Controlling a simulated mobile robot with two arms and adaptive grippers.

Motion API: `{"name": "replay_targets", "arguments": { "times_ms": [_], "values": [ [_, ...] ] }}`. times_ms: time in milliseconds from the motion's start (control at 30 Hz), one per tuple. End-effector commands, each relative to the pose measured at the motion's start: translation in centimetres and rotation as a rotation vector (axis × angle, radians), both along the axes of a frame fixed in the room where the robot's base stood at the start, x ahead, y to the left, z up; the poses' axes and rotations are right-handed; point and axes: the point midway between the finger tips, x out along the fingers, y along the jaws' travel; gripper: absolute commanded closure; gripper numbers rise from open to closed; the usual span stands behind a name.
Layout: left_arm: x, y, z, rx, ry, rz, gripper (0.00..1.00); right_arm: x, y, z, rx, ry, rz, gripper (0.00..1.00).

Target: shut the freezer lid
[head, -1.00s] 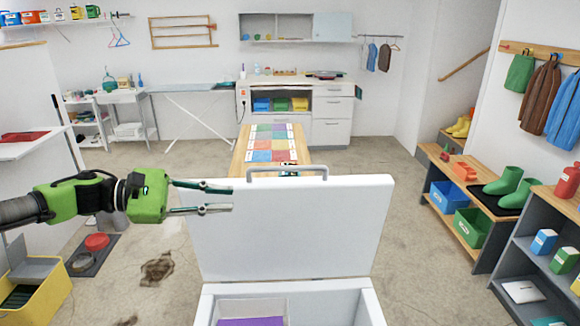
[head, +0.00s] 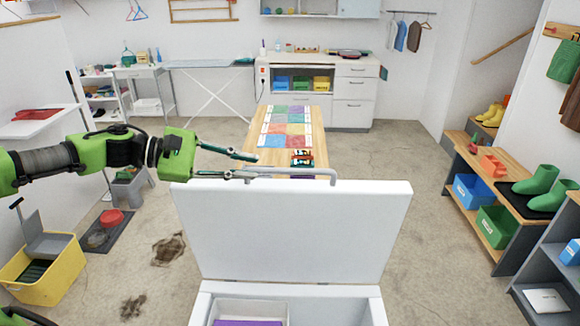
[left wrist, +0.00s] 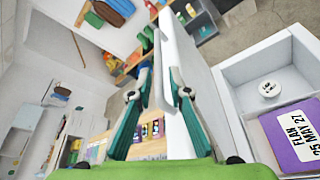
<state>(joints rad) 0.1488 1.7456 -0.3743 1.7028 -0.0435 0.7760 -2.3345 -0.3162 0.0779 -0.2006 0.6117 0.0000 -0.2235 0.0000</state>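The white freezer lid (head: 290,232) stands raised and tilted back in the head view, hinged on the open white freezer (head: 337,308). Its grey handle (head: 300,172) runs along the top edge. My left gripper (head: 256,166) is open, its two teal fingers apart at the left end of the handle. Whether they touch it, I cannot tell. In the left wrist view the fingers (left wrist: 160,95) spread beside the lid (left wrist: 190,55). A purple labelled box (left wrist: 291,137) and a round white item (left wrist: 268,88) lie inside the freezer. My right gripper is not in view.
A wooden table (head: 257,145) with a coloured mat stands behind the lid. A yellow bin (head: 58,282) sits on the floor at left, and a shoe bench (head: 490,215) stands at right. Open floor (head: 420,260) lies beside the freezer.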

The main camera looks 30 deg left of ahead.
Motion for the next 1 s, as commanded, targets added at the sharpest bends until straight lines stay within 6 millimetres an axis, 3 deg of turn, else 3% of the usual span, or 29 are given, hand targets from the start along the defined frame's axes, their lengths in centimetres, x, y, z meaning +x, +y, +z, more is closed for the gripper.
{"name": "replay_targets", "arguments": {
  "times_ms": [167, 433, 1000],
  "values": [
    [0.9, -1.2, -0.6, -0.005, 0.001, -0.002, 0.82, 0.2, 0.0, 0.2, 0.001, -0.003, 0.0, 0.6],
    [1.9, -1.9, -0.5, -0.009, -0.007, 0.008, 0.82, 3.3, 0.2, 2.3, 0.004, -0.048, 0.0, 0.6],
    [6.1, -6.9, -2.4, -0.005, -0.004, 0.006, 0.82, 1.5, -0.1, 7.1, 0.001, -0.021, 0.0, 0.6]
  ]
}}
